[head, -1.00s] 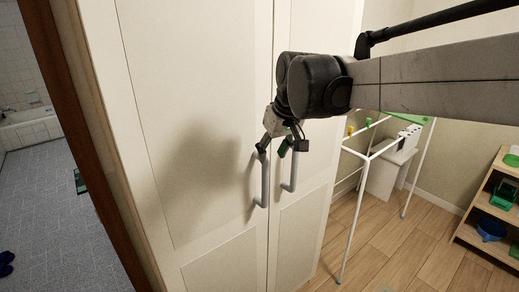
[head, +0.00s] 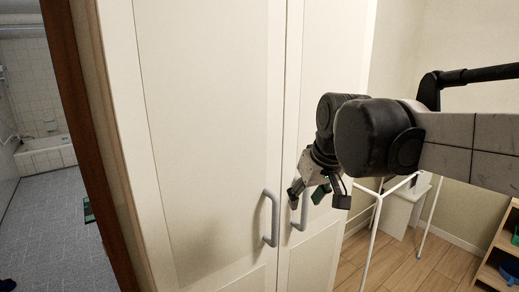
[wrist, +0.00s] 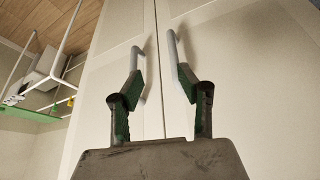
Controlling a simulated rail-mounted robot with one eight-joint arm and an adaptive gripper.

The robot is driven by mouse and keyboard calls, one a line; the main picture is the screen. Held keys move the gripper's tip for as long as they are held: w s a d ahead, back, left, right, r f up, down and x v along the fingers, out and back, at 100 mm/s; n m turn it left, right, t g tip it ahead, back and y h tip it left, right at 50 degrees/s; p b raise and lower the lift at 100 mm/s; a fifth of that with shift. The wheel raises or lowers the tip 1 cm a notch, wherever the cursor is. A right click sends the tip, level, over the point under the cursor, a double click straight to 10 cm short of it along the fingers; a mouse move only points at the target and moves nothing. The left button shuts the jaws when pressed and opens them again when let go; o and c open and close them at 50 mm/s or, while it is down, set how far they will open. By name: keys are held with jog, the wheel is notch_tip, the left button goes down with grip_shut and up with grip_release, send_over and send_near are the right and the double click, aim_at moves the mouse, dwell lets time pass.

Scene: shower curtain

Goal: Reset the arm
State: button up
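My gripper (head: 308,194) is in front of the right door of a tall white cabinet (head: 205,130), near the upper part of the right grey handle (head: 304,211). The left grey handle (head: 272,222) is just to its left. Whether a finger touches a handle I cannot tell. Both doors are shut.
A white-framed rack (head: 377,215) stands right of the cabinet, beside a small white cabinet (head: 405,212). A wooden shelf (head: 500,250) is at the right edge. A doorway at left opens on a tiled bathroom with a bathtub (head: 45,152). Wood floor (head: 410,265) is partly clear.

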jog(key=s+d+f+m, duration=0.1)
jog(key=s+d+f, duration=0.2)
jog(key=s, duration=0.2)
jog(key=s+d+f+m+t+h, duration=0.1)
jog(key=s+d+f, duration=0.2)
jog(key=s, duration=0.3)
jog(key=s+d+f+m+t, duration=0.1)
jog(key=s+d+f, duration=0.1)
jog(key=s+f, duration=0.2)
jog(key=shift+s+d+f+m, duration=0.3)
jog(key=shift+s+d, duration=0.1)
jog(key=shift+s, duration=0.8)
